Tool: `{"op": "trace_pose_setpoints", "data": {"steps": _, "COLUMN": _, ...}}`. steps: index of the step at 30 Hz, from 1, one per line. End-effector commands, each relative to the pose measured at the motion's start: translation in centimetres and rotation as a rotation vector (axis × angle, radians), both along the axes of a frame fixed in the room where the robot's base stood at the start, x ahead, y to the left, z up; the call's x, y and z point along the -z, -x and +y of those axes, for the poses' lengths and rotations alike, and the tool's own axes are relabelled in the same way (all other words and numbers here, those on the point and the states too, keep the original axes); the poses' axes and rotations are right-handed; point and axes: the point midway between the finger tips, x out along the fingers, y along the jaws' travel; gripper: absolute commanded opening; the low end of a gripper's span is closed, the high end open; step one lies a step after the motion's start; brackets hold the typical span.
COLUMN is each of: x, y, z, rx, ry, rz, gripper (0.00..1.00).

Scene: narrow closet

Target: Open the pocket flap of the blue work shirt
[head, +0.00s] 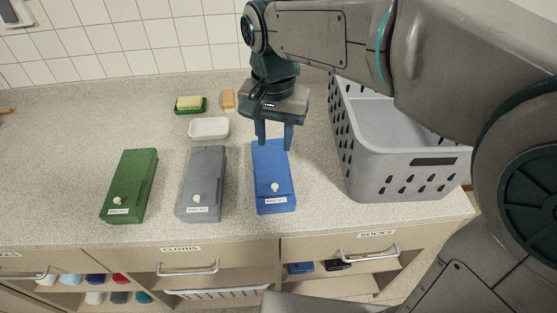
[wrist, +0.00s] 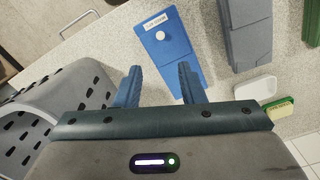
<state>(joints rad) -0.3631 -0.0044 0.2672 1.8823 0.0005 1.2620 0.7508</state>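The blue work shirt (head: 273,182) is a folded blue block lying on the counter, with a white button (head: 276,187) and a white label (head: 275,201) toward its near end. It also shows in the wrist view (wrist: 176,50), where its button (wrist: 160,36) is uncovered. The pocket flap appears to lie flat; its edge is hard to make out. My gripper (head: 274,136) is open and empty, over the far end of the shirt. In the wrist view my gripper (wrist: 160,84) has its right finger overlapping the shirt's edge and its left finger over bare counter.
A grey folded shirt (head: 203,178) and a green one (head: 132,183) lie to the left. A grey basket (head: 392,178) stands close on the right. A white dish (head: 209,128), a green soap dish (head: 190,109) and a tan block (head: 228,99) are behind. Drawers run below the front edge.

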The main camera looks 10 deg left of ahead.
Motion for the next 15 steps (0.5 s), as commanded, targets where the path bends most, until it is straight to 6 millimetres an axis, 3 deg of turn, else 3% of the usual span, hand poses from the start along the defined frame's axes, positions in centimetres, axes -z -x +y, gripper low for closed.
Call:
{"op": "trace_pose_setpoints", "data": {"steps": 5, "x": 1.9, "y": 0.1, "z": 0.2, "rx": 0.003, "ry": 0.002, "rz": 0.005, "gripper": 0.36}}
{"op": "trace_pose_setpoints", "data": {"steps": 15, "x": 9.1, "y": 0.1, "z": 0.1, "rx": 0.002, "ry": 0.003, "rz": 0.007, "gripper": 0.36}}
